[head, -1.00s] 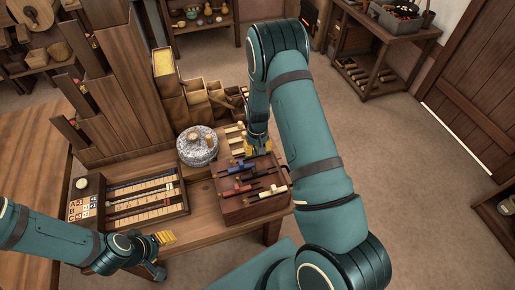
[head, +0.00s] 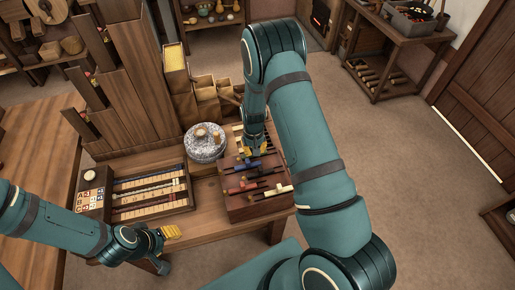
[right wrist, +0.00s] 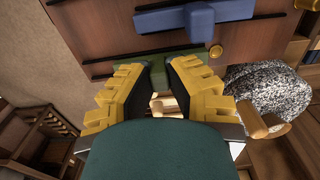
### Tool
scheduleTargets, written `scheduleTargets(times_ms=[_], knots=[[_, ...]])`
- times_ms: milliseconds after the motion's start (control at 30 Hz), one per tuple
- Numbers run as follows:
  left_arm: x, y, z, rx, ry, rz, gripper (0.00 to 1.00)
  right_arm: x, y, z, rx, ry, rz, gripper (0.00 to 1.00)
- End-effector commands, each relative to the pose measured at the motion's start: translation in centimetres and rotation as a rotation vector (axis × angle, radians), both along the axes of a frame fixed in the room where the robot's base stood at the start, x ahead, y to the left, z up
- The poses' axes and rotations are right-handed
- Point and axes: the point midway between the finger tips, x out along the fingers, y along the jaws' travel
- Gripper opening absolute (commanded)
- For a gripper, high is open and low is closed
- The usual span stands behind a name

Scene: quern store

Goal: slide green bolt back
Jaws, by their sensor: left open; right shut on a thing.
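The green bolt (right wrist: 184,60) lies in its slot on the dark reddish bolt box and shows between my right fingertips in the right wrist view. My right gripper (right wrist: 155,78) is shut on it. In the head view my right gripper (head: 254,147) points down at the back of the bolt box (head: 238,211), and hides most of the green bolt. A blue bolt (right wrist: 203,24) sits in the neighbouring slot. My left gripper (head: 171,233) is open and empty in front of the bench, by the long slatted tray.
A grey stone quern (head: 206,147) stands just left of the bolt box, close to my right gripper. A red bolt and a cream bolt (head: 278,190) sit nearer the front. The slatted tray (head: 187,204) fills the bench's left. Tall wooden bins stand behind.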

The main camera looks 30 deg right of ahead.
Motion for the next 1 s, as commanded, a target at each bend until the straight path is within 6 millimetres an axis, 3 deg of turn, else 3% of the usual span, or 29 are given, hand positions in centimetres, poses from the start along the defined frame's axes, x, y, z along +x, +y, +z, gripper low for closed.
scheduleTargets(times_ms=[33,100,133,433,567,1000], knots=[[0.0,0.0,0.0,0.000,0.000,0.000,0.53,0.0,0.5,-0.2,0.006,0.003,0.005,0.20],[0.0,0.0,0.0,0.000,0.000,0.000,0.53,0.0,0.5,-0.2,0.006,0.003,0.005,0.45],[0.0,0.0,0.0,0.000,0.000,0.000,0.53,0.0,0.5,-0.2,0.006,0.003,0.005,0.46],[0.0,0.0,0.0,0.000,0.000,0.000,0.53,0.0,0.2,0.0,0.003,0.001,0.003,0.46],[0.0,0.0,0.0,0.000,0.000,0.000,0.53,0.0,0.2,1.0,0.003,0.000,0.003,0.46],[0.0,0.0,0.0,0.000,0.000,0.000,0.53,0.0,0.3,9.3,0.005,-0.002,0.005,0.46]])
